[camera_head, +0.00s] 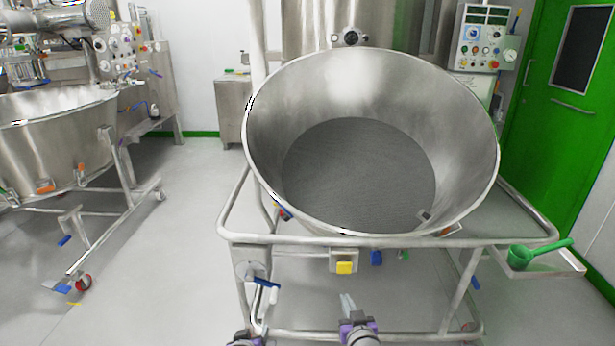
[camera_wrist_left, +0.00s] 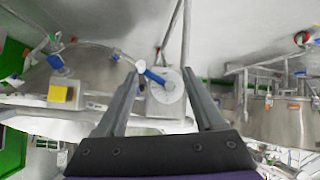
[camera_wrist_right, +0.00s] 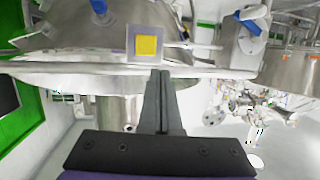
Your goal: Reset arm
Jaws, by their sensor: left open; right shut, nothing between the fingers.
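My left gripper (camera_head: 257,318) is low in front of the wheeled frame, near the bottom edge of the head view. In the left wrist view its two fingers (camera_wrist_left: 161,76) are spread and empty. My right gripper (camera_head: 347,304) is also low in front of the frame, to the right of the left one. In the right wrist view its fingers (camera_wrist_right: 163,78) are together with nothing between them. Both arms show only at their ends in the head view.
A large steel bowl (camera_head: 275,95) of grey granules sits on the tubular frame (camera_head: 400,241) ahead. A yellow-faced block (camera_head: 344,267) is on its front rail. A green scoop (camera_head: 535,252) lies on the right side shelf. Another vessel (camera_head: 55,140) stands left. Floor (camera_head: 175,260) between is clear.

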